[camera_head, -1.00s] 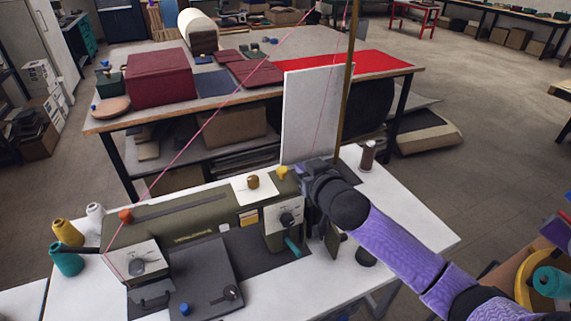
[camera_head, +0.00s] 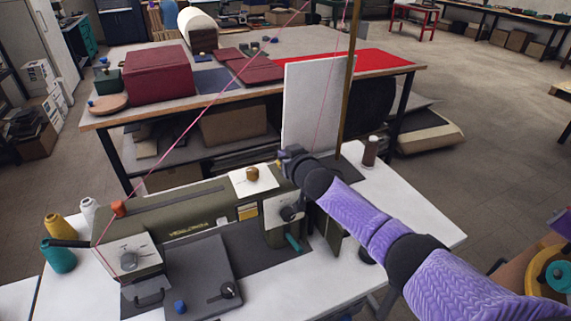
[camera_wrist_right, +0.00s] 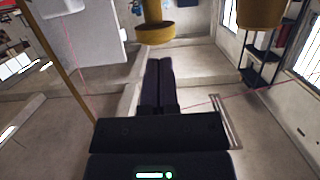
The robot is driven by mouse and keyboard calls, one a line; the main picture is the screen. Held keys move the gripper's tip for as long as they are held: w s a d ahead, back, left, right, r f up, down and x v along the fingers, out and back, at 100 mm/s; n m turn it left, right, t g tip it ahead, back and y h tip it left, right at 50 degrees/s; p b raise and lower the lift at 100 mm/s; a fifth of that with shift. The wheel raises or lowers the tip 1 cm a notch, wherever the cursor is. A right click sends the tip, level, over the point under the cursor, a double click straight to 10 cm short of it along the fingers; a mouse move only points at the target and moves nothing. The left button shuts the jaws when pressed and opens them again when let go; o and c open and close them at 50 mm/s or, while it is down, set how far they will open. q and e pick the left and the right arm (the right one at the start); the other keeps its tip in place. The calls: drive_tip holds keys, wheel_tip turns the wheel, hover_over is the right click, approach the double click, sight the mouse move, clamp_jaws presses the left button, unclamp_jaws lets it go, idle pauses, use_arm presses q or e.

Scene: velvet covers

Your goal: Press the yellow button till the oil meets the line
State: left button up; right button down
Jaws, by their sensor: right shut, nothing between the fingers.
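The olive sewing machine (camera_head: 190,207) stands on the white table. My right gripper (camera_head: 284,156) is shut and empty, over the right end of the machine's top. It hides the yellow button in the head view. In the right wrist view the shut fingers (camera_wrist_right: 158,66) point at a yellow round button on a stem (camera_wrist_right: 154,33), with a small gap in the picture; contact cannot be told. An amber dome (camera_head: 252,174) sits on a white plate (camera_head: 240,188) left of the gripper. It seems to show in the wrist view (camera_wrist_right: 260,12). I cannot make out the oil level or line. My left gripper is out of view.
A white board (camera_head: 308,105) and a brass pole (camera_head: 347,90) stand behind my right gripper. A brown spool (camera_head: 370,151) stands right of them. Yellow (camera_head: 57,227) and teal (camera_head: 57,256) cones stand at the left. A pink thread crosses above the machine.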

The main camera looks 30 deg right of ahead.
drive_tip(key=shift+f, duration=0.45)
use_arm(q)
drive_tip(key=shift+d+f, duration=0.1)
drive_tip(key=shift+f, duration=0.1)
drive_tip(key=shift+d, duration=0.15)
